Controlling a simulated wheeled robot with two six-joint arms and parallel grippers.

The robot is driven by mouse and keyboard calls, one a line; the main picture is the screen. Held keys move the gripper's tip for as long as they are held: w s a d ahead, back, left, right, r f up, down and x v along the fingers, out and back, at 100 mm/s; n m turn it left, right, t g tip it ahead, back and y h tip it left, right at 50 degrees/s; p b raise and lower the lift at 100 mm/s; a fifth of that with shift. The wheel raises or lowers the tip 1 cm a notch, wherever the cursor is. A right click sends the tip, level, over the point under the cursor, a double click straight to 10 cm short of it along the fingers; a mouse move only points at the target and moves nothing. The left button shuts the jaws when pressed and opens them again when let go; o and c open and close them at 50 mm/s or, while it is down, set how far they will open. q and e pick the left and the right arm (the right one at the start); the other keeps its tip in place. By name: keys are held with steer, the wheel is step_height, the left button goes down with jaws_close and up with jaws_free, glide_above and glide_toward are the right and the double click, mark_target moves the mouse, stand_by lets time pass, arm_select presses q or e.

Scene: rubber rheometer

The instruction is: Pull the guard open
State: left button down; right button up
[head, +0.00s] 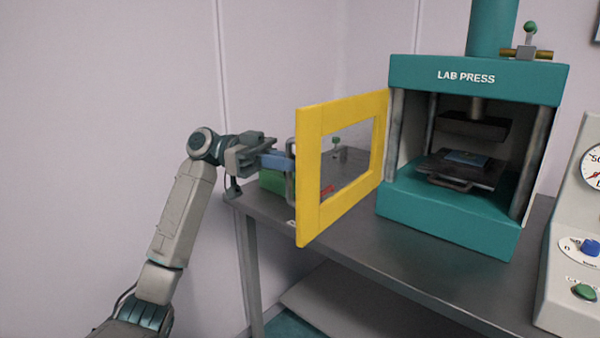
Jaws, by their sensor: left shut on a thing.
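The guard (309,178) is a yellow rectangular frame with a window. It stands swung out from the left front post of the teal lab press (450,215), so the press opening is uncovered. My left gripper (284,162) is at the guard's outer left edge, shut on the grey guard handle (290,188). The guard's edge partly hides the handle and the fingertips. My right gripper is not in view.
The grey table (400,245) carries the press. A green object (271,181) lies behind the guard, partly hidden. A control box (565,280) with a gauge stands at the right. A wall is close behind my left arm.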

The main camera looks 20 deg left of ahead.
arm_select(q)
steer(key=shift+w+a, duration=0.1)
steer(key=shift+a, duration=0.25)
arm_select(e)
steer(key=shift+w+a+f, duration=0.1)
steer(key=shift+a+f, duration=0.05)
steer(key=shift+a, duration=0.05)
arm_select(q)
steer(key=c, duration=1.6)
jaws_free()
steer(key=shift+c, duration=0.2)
